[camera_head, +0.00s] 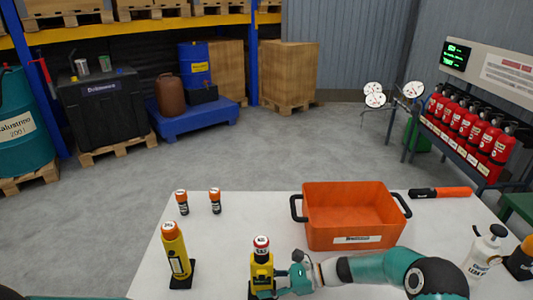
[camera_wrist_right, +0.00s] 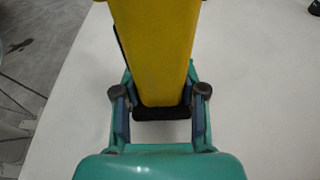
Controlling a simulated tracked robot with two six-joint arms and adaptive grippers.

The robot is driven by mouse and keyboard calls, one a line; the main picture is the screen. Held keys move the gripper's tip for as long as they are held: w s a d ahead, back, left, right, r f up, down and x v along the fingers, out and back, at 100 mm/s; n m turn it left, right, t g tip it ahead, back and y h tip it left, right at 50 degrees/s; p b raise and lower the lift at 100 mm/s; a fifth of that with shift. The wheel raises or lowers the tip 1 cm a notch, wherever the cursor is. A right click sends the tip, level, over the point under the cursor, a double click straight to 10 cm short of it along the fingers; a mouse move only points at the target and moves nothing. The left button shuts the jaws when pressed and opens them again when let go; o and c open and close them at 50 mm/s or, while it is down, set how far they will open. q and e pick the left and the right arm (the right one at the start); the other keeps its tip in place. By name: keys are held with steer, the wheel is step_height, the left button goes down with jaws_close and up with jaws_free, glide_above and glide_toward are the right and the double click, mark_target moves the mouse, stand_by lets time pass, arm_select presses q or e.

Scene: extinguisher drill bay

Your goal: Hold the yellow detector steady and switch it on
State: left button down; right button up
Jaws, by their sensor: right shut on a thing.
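The yellow detector (camera_head: 257,274) stands upright near the front edge of the white table, with a red and black top and a round white label on it. My right gripper (camera_head: 278,284) reaches it from the right, low on its body, and is shut on it. In the right wrist view, the yellow body (camera_wrist_right: 158,45) sits between the two fingers of the gripper (camera_wrist_right: 159,98), with a black base at its lower end. Its switch cannot be made out. My left gripper is not in view.
Left of the detector stands a yellow cylinder with an orange cap (camera_head: 174,250) on a black base. Two small orange-and-black cylinders (camera_head: 182,204) (camera_head: 215,203) stand behind. An orange crate (camera_head: 340,226) is behind my right arm. White bottle (camera_head: 485,252) at right. Table between cylinder and detector is clear.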

steer(key=o, duration=1.1)
steer(key=shift+o, duration=0.2)
